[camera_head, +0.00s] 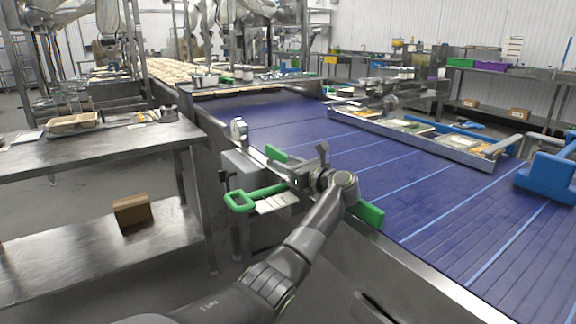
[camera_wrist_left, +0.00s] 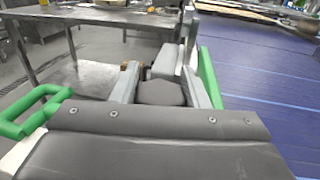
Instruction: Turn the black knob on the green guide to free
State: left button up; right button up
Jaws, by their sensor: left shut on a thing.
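My left gripper (camera_head: 308,176) is at the belt's near side edge, on the green guide (camera_head: 370,213). In the left wrist view its two grey fingers stand on either side of a dark, faceted knob (camera_wrist_left: 162,93), and it is shut on that knob. The guide's green bar also shows in the left wrist view (camera_wrist_left: 209,76), right of the fingers. In the head view the gripper and wrist largely hide the knob, and I cannot tell which setting it points to. My right gripper is in neither view.
A green loop handle (camera_head: 240,203) sticks out left of the gripper. The blue belt (camera_head: 420,190) runs to the right, with a long metal tray (camera_head: 440,147) and a blue block (camera_head: 550,178) on it. A steel table (camera_head: 100,150) stands at left, with floor between.

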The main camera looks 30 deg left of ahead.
aim_at(288, 163)
pick_arm(q)
jog(key=o, duration=1)
jog(key=shift+r, duration=0.1)
notch_tip(288, 163, up, 10)
jog(key=shift+f, duration=0.1)
